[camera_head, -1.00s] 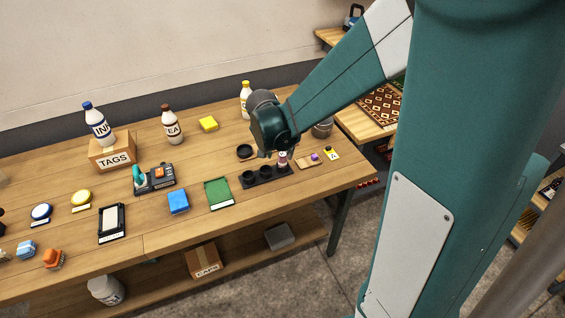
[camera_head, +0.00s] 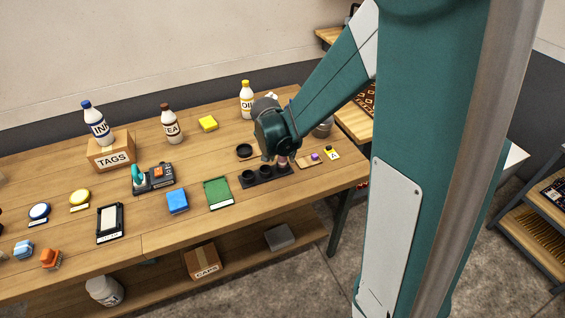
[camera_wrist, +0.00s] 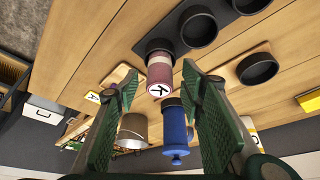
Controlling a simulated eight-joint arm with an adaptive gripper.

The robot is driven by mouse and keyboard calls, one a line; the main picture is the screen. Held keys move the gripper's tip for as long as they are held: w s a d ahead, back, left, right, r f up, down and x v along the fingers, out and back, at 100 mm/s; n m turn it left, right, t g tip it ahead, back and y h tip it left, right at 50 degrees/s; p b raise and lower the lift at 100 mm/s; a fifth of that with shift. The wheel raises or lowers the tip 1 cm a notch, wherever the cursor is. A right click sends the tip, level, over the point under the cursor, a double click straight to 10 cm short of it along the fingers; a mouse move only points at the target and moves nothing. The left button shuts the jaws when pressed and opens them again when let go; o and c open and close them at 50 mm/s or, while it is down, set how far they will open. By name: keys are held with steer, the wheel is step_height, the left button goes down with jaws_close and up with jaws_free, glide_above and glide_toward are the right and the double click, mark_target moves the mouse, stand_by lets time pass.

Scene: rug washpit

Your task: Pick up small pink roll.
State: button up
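The small pink roll (camera_wrist: 160,78), pink with a white end label marked K, stands in one cup of a black holder (camera_wrist: 196,27). In the head view the roll (camera_head: 282,161) shows just under my gripper (camera_head: 273,156), partly hidden by it. In the wrist view my gripper (camera_wrist: 158,90) is open, its two green fingers spread left and right of the roll. Gaps show between the roll and both fingers, and nothing is held.
A blue cylinder (camera_wrist: 175,135) shows near the roll in the wrist view. A wooden tray with a purple item (camera_head: 315,156) and a yellow tag (camera_head: 332,153) lie right of the holder. A green pad (camera_head: 218,192) lies left, a dark ring (camera_head: 244,150) behind.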

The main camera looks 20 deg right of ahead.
steer(key=shift+d+f, duration=0.1)
steer(key=shift+f, duration=0.15)
stand_by(0.4)
steer(key=c, duration=1)
